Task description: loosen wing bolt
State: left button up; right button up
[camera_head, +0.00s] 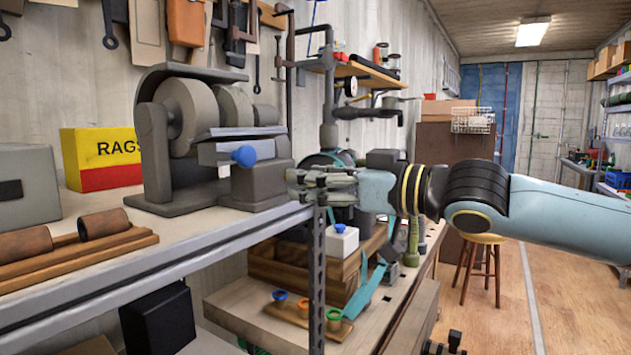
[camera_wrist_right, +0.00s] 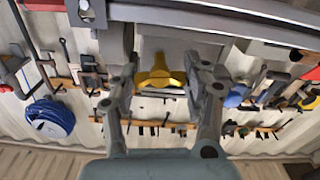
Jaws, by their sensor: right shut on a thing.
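The yellow wing bolt (camera_wrist_right: 161,76) shows in the right wrist view, between the two fingers of my right gripper (camera_wrist_right: 162,62). The bolt sits against a grey machine body. The fingers are shut on its wings. In the head view my right gripper (camera_head: 294,184) reaches in from the right and lies level, with its tips at the right side of the grey bench grinder (camera_head: 170,135). The wing bolt is hidden there. My left gripper is not in view.
A blue knob (camera_head: 244,156) sticks out of the grinder's front. The grinder stands on a shelf (camera_head: 210,232) with a yellow and red rags box (camera_head: 100,158) and a wooden tray (camera_head: 75,255). A metal post (camera_head: 317,280) stands below my gripper. A stool (camera_head: 480,240) is farther right.

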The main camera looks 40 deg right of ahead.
jog(key=n+b, duration=0.1)
jog(key=n, duration=0.3)
jog(key=shift+f, duration=0.1)
jog(key=n+b, duration=0.1)
jog(key=n, duration=0.3)
jog(key=shift+b, duration=0.3)
jog(key=n+b, duration=0.1)
jog(key=n, duration=0.3)
jog(key=shift+f+b, duration=0.1)
jog(key=shift+b, duration=0.2)
jog(key=shift+n+b, duration=0.55)
jog(key=shift+n, duration=1.35)
jog(key=o, duration=1.2)
